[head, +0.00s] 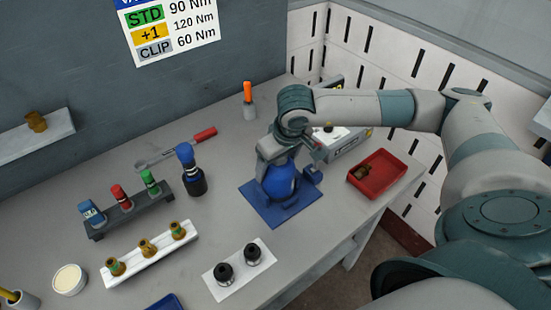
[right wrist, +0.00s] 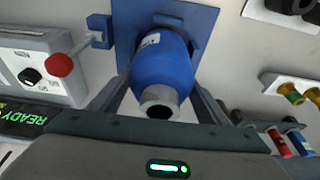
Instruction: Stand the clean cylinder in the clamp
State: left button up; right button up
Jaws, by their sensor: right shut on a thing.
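The blue cylinder (head: 279,183) has a grey neck with a dark opening, seen in the right wrist view (right wrist: 160,75). It appears upright over the blue base plate (head: 261,211); I cannot tell whether its foot touches the plate. A small blue clamp block (head: 312,174) sits at the plate's right side, and it also shows in the right wrist view (right wrist: 101,30). My right gripper (head: 285,158) is shut on the cylinder, with a finger on each side near its neck. The arm partly hides the cylinder's top in the head view. My left gripper is out of view.
A red tray (head: 378,172) holds a small brown part. A dark blue bottle (head: 193,177), a fitting rack (head: 130,214), a white rack (head: 150,255) and a white plate (head: 222,289) stand left and in front.

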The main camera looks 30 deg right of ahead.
jog(key=shift+w+a+f, duration=0.1)
jog(key=shift+w+f, duration=0.05)
jog(key=shift+f, duration=0.45)
jog(key=o, duration=2)
jog(key=shift+f, duration=0.1)
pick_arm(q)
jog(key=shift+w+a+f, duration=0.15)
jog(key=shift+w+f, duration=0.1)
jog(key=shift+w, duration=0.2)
pick_arm(e)
jog(key=shift+o, duration=0.2)
jog(key=shift+s, duration=0.2)
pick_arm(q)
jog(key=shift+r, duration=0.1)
pick_arm(e)
jog(key=shift+r, duration=0.2)
jog(key=b+v, duration=0.5)
jog(key=v, duration=0.5)
jog(key=shift+s+r, duration=0.1)
jog(key=shift+r, duration=0.2)
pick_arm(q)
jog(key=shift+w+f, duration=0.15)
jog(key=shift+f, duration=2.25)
pick_arm(e)
jog(key=shift+s+r, duration=0.2)
jog(key=shift+r, duration=0.35)
